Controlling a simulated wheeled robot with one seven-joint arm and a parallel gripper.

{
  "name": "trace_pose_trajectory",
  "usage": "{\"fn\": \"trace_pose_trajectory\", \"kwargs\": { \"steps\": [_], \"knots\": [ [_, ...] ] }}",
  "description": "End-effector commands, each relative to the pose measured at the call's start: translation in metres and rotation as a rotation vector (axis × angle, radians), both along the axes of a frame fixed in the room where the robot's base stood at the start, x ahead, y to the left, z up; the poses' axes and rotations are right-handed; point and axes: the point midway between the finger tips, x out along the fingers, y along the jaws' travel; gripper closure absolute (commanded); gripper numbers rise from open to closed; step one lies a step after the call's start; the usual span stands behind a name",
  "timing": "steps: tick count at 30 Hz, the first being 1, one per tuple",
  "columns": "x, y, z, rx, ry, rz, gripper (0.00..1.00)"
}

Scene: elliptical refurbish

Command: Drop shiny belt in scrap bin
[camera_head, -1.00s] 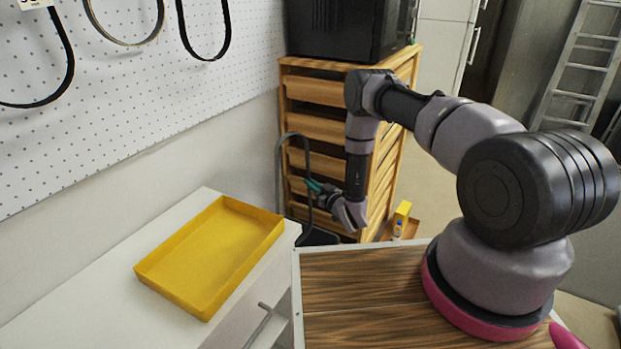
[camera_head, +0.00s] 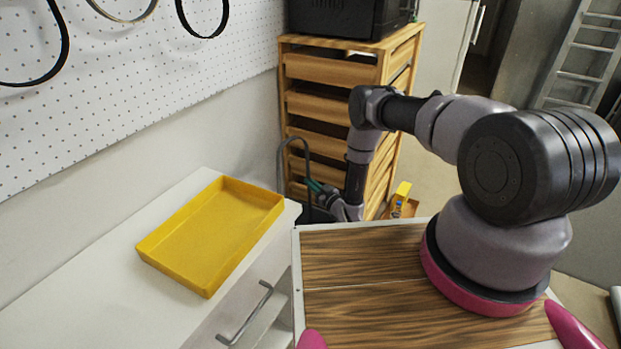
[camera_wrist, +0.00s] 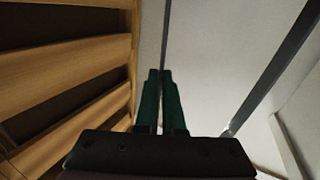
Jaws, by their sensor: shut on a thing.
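My gripper (camera_head: 313,186) is shut on a dark belt (camera_head: 306,150), which arches above the green fingertips as a loop in the head view, in front of the wooden drawer cabinet. In the wrist view the green fingers (camera_wrist: 158,76) are close together on one strand of the belt (camera_wrist: 165,35). Another strand (camera_wrist: 275,67) runs apart from them on the right. A dark shape (camera_head: 316,214) shows low behind the gripper; I cannot tell whether it is the scrap bin. It is mostly hidden by my arm and the counter.
The wooden cabinet (camera_head: 330,66) stands behind my arm with a black appliance (camera_head: 335,18) on top. An empty yellow tray (camera_head: 212,235) lies on the white counter (camera_head: 100,285). Other belts (camera_head: 62,55) hang on the pegboard (camera_head: 130,90). A small yellow item (camera_head: 402,194) is beyond my arm.

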Motion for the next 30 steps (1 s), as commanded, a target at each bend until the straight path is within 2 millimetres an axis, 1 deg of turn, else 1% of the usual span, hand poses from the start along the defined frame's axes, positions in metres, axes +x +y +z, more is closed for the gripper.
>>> {"fn": "trace_pose_trajectory", "kwargs": {
  "steps": [3,30],
  "knots": [
    [0.0,0.0,-0.012,0.0,0.001,-0.001,1.0],
    [0.0,0.0,-0.092,0.0,-0.001,-0.001,1.0]
  ]
}}
